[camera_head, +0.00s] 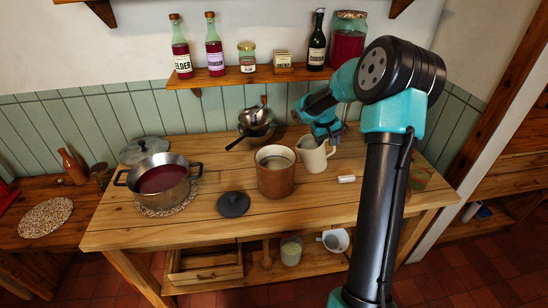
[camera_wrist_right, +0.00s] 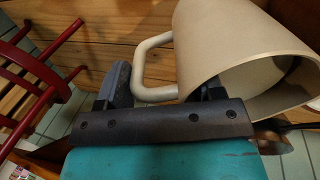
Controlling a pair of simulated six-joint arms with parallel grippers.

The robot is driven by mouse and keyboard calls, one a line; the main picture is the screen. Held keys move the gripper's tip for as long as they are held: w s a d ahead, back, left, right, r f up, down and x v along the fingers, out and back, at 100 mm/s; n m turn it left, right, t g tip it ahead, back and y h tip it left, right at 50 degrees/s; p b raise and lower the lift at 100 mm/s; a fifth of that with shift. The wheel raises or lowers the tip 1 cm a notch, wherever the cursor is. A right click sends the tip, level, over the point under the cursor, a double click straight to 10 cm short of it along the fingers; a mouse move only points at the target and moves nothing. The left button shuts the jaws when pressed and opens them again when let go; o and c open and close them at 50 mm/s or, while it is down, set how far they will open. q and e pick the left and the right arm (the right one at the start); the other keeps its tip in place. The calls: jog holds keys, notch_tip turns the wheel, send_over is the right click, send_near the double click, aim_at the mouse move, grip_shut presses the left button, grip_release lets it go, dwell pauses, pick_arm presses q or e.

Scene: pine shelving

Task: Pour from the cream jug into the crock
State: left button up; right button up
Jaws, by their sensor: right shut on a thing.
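The cream jug (camera_head: 314,160) is a pale jug at the middle right of the table in the head view, just right of the crock. It fills the upper right of the wrist view (camera_wrist_right: 235,45). My right gripper (camera_head: 328,138) is shut on its handle (camera_wrist_right: 150,65); the fingers show in the wrist view (camera_wrist_right: 165,95). I cannot tell whether the jug's base touches the table. The crock (camera_head: 276,181) is a brown open pot standing upright, with pale contents inside. My left gripper is out of view.
A dark round lid (camera_head: 233,204) lies front left of the crock. A pot of red liquid (camera_head: 162,180) stands on a mat at left. A strainer-like pan (camera_head: 256,122) is behind the crock. A small white item (camera_head: 346,179) lies right of the jug. Bottles and jars line the wall shelf (camera_head: 230,77).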

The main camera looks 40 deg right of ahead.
jog(key=shift+w+a+r+g+h, duration=0.15)
jog(key=shift+a+r+h, duration=0.1)
jog(key=shift+r, duration=0.35)
jog(key=shift+w+a+r+g+h, duration=0.15)
jog(key=shift+a+r+h, duration=0.1)
jog(key=shift+r, duration=0.3)
jog(key=shift+a+r, duration=0.2)
jog(key=shift+r, duration=0.2)
jog(key=shift+w+a+r+h, duration=0.1)
jog(key=shift+r+h, duration=0.2)
jog(key=shift+h, duration=0.1)
jog(key=shift+w+a+r, duration=0.15)
jog(key=shift+a+r, duration=0.1)
jog(key=shift+r, duration=0.2)
